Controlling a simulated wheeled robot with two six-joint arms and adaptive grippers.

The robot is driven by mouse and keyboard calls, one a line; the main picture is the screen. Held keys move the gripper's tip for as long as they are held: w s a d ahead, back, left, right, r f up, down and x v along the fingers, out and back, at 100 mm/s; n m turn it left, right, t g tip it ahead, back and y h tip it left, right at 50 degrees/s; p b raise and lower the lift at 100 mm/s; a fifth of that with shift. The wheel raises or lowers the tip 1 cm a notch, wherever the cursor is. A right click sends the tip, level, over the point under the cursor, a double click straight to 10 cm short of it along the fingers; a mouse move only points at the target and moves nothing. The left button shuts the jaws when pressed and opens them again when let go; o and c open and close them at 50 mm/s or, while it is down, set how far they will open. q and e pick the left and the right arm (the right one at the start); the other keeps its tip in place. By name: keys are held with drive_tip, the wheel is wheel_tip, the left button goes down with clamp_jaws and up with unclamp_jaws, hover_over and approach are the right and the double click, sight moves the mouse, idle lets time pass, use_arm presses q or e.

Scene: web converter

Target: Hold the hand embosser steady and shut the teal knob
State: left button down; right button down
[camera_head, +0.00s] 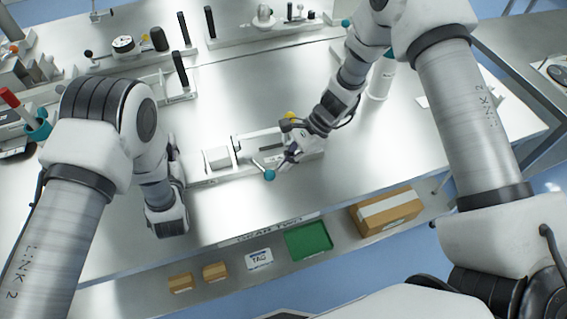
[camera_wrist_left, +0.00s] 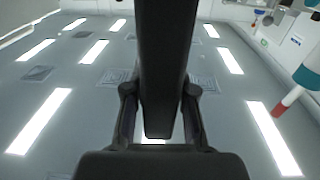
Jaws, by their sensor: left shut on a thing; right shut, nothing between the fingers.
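The teal knob (camera_head: 269,175) is a ball at the end of a short lever on a low metal device (camera_head: 218,158), mid-table; I take this device for the hand embosser. My right gripper (camera_head: 284,163) is shut and empty, just right of the knob; I cannot tell whether they touch. It partly covers the device's right part, where a yellow piece shows. My left gripper (camera_wrist_left: 160,115) is shut on a thick dark bar (camera_wrist_left: 165,50) in the left wrist view. Which thing the bar belongs to is unclear. In the head view that gripper is not clearly visible behind its arm.
Clamp-like devices with black handles (camera_head: 180,68) stand at the back left. A white bottle (camera_head: 379,80) stands behind my right forearm. A lower front shelf holds a green tray (camera_head: 308,239) and cardboard boxes (camera_head: 386,211). The tabletop (camera_head: 400,160) right of the device is clear.

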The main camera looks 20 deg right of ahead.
drive_tip(key=shift+s+a+f, duration=0.1)
drive_tip(key=shift+a+f, duration=0.05)
drive_tip(key=shift+a, duration=0.25)
drive_tip(key=shift+s+a+m+t, duration=0.35)
drive_tip(key=shift+a+m+t, duration=0.05)
drive_tip(key=shift+m, duration=0.2)
drive_tip(key=shift+s+a+m+t, duration=0.8)
drive_tip(key=shift+a+m, duration=0.1)
drive_tip(key=shift+m, duration=0.3)
drive_tip(key=shift+s+a+m+t, duration=0.3)
drive_tip(key=shift+a+m+t, duration=0.15)
drive_tip(key=shift+a, duration=0.2)
drive_tip(key=shift+s+a, duration=0.15)
drive_tip(key=shift+a, duration=0.6)
drive_tip(key=shift+s+a, duration=0.15)
drive_tip(key=shift+a, duration=0.6)
drive_tip(key=shift+w+a, duration=0.15)
drive_tip(key=shift+a, duration=0.6)
drive_tip(key=shift+w+a, duration=0.1)
drive_tip(key=shift+a, duration=0.75)
